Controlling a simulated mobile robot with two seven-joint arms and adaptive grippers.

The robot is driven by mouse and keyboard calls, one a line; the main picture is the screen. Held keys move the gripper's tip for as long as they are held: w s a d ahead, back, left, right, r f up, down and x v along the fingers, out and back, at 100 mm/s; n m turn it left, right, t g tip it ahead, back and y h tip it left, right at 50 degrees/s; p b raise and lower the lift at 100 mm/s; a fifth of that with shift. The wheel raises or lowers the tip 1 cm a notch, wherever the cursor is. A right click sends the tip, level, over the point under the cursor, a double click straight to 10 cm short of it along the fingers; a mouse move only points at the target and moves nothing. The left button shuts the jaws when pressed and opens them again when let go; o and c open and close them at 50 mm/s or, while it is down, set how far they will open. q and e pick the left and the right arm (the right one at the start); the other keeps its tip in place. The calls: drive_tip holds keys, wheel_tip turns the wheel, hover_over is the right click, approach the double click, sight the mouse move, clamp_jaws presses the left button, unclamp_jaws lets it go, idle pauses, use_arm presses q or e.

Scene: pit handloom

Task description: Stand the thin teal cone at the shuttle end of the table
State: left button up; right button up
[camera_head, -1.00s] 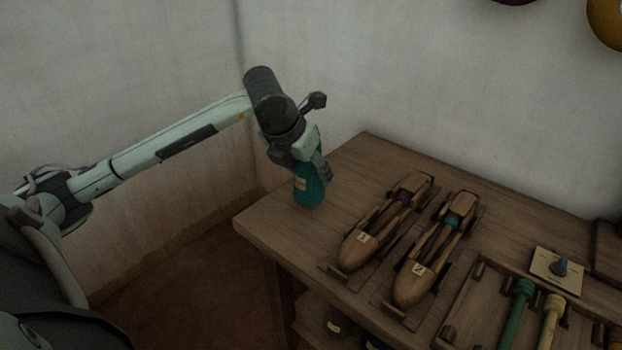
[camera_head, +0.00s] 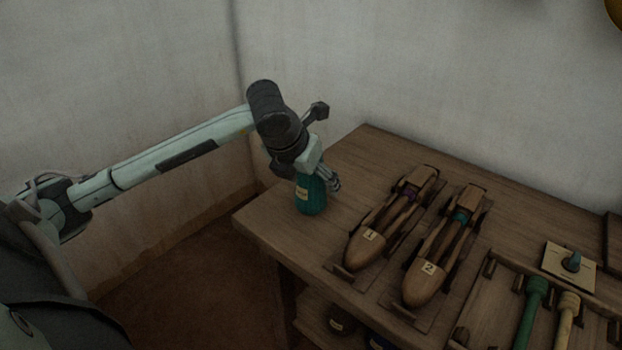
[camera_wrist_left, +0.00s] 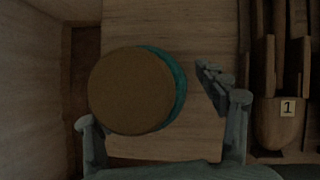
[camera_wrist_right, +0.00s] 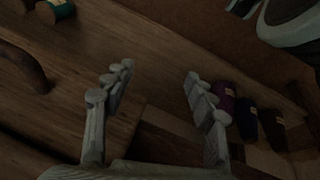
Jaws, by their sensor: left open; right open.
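The thin teal cone (camera_head: 311,199), with a pale label, stands upright on the table (camera_head: 268,228) near its left corner, beside the shuttle marked 1. In the left wrist view its round brown top (camera_wrist_left: 130,90) faces the camera, with a teal rim (camera_wrist_left: 180,85) at the right. My left gripper (camera_head: 320,178) is open around the upper part of the cone, a finger on either side. A gap shows between the cone and the right-hand finger in the left wrist view. My right gripper (camera_wrist_right: 158,82) is open and empty; it is outside the head view.
Shuttle 1 (camera_head: 368,250) and shuttle 2 (camera_head: 424,284) lie right of the cone. A tray with green (camera_head: 530,315) and cream (camera_head: 557,325) rods lies farther right. Purple (camera_wrist_right: 226,98) and navy (camera_wrist_right: 247,120) cones show in the right wrist view. Walls stand behind and left.

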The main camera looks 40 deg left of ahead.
use_arm(q)
drive_tip(key=shift+r, duration=0.1)
drive_tip(key=v, duration=1.1)
drive_tip(key=shift+s+r, duration=0.2)
drive_tip(key=shift+r, duration=0.2)
